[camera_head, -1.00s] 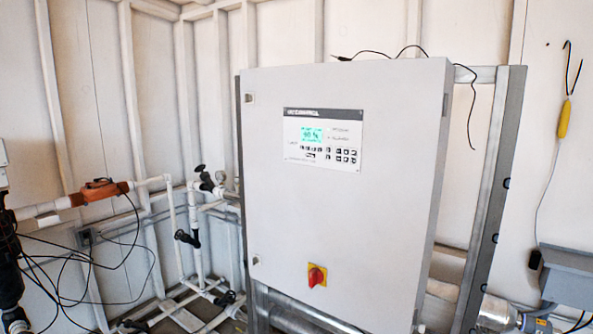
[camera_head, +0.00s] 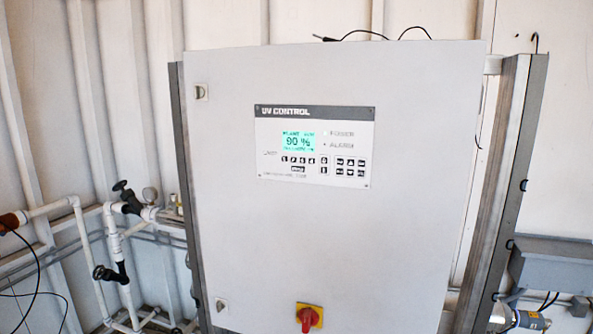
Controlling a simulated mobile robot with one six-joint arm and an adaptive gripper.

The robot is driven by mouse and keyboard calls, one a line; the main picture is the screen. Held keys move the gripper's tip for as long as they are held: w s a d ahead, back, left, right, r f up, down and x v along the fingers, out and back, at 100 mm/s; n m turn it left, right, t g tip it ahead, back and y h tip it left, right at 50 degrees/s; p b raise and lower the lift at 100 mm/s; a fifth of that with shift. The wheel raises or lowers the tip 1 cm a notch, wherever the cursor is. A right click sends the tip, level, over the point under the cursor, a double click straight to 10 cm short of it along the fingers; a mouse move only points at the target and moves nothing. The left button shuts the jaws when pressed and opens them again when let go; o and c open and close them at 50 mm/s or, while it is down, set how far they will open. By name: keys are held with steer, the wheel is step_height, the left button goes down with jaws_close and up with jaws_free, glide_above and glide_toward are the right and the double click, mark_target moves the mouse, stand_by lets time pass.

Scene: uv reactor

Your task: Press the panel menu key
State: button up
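The control panel (camera_head: 314,146) is a light plate headed "UV CONTROL" on the upper front of a white cabinet (camera_head: 340,240). Its lit green-blue screen (camera_head: 298,142) reads about 90 %. Below the screen is a row of small dark keys (camera_head: 298,160) with one wider key (camera_head: 298,169) under it. A second block of dark keys (camera_head: 350,167) sits to the right. The key labels are too small to read, so I cannot tell which one is the menu key. My gripper is not in view.
A red rotary switch on a yellow plate (camera_head: 309,318) is low on the cabinet front. White pipes with black valves (camera_head: 120,235) stand to the left. A metal upright (camera_head: 500,190) and a grey box (camera_head: 550,270) are to the right. The space before the panel looks clear.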

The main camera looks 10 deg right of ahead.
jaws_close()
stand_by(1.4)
